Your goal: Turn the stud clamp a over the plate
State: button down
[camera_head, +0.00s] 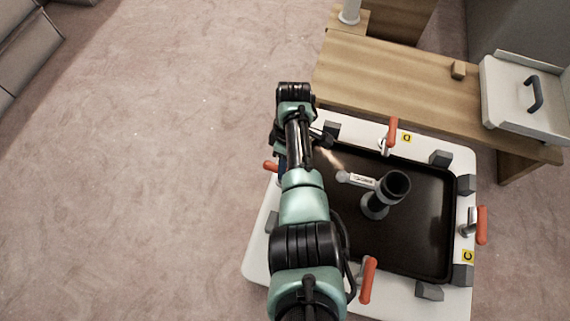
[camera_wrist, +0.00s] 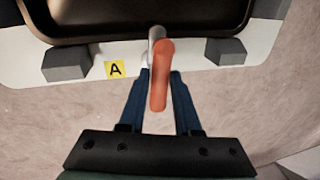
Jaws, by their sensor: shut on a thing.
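Stud clamp a has an orange handle (camera_wrist: 159,85) and a short grey metal part (camera_wrist: 156,34) at its far end. It stands by a yellow label A (camera_wrist: 115,69) on the white frame. The handle points away from the dark plate (camera_wrist: 100,22), and the metal part appears to overlap the plate's near edge. My gripper (camera_wrist: 161,74) is shut on the handle, one blue finger on each side. In the head view the orange handle (camera_head: 270,166) peeks out left of my arm, which hides most of the clamp.
Grey blocks (camera_head: 440,158) line the white frame (camera_head: 460,158). A dark upright tube (camera_head: 394,186) rises from the plate. A wooden bench (camera_head: 400,80) stands behind; floor at left is clear.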

jog(key=shift+a+n, duration=0.15)
jog(key=shift+n, duration=0.55)
jog(key=c, duration=0.7)
grip_release()
jog(key=shift+o, duration=0.2)
notch_tip(320, 180, up, 13)
jog(key=w+p, duration=0.2)
jog(key=p, duration=0.4)
jog(key=shift+w+d+f, duration=0.15)
jog(key=shift+w+d, duration=0.05)
jog(key=shift+d, duration=0.25)
